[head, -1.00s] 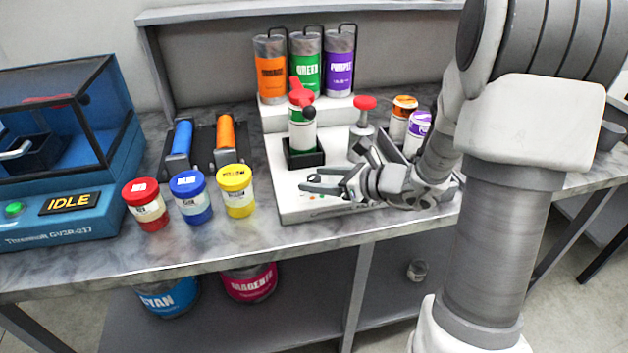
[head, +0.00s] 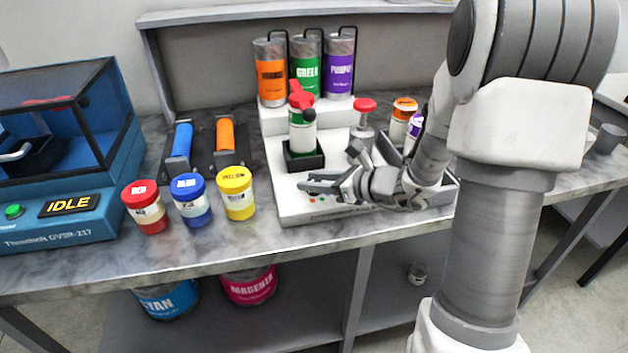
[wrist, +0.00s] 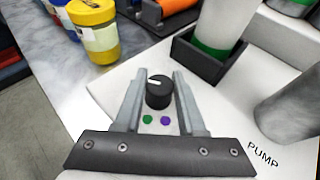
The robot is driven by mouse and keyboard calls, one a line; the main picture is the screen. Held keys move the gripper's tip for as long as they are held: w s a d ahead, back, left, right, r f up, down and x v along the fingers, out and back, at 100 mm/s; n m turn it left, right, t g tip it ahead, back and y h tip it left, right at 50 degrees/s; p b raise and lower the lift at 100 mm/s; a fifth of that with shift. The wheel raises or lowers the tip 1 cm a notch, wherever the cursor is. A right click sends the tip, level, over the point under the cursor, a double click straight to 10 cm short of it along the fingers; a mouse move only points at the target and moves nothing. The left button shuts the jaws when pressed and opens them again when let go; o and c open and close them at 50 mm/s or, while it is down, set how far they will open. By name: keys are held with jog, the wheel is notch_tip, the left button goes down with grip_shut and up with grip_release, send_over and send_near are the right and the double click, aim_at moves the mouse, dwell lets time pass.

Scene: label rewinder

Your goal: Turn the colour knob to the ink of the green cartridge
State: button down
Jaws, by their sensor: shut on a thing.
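The black colour knob (wrist: 158,91) stands on the white pump base (head: 288,203), between my gripper's two fingers. A white line on its top points left in the wrist view. A green dot (wrist: 147,119) and a purple dot (wrist: 165,121) lie beside it on the near side; other dots cannot be made out there. My gripper (wrist: 157,88) is shut on the knob; in the head view my gripper (head: 308,184) hides it. The white cartridge with green bands (head: 302,139) stands upright in a black square holder (head: 303,162); its lower part shows in the wrist view (wrist: 222,25).
Orange, green and purple ink cans (head: 307,75) stand on a step behind. Red, blue and yellow jars (head: 237,195) stand left of the base. A red-topped post (head: 364,115) and orange- and purple-capped cartridges (head: 402,118) stand to the right. The blue machine reads IDLE (head: 70,204).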

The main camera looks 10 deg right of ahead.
jog(key=shift+n+g+y, duration=0.3)
jog(key=shift+d+r+n+g+y+p, duration=0.1)
jog(key=shift+r+n+g+y+p, duration=0.05)
jog(key=shift+n+g+y+p, duration=0.9)
jog(key=n+g+y+p, duration=0.1)
jog(key=n+g+p, duration=0.1)
jog(key=n+g, duration=0.1)
jog(key=n+g+y+p, duration=0.1)
jog(key=n+g+p, duration=0.1)
jog(key=n+g, duration=0.3)
jog(key=shift+g+p, duration=0.35)
jog(key=shift+p, duration=0.05)
jog(key=shift+n, duration=0.25)
jog(key=c, duration=0.5)
grip_release()
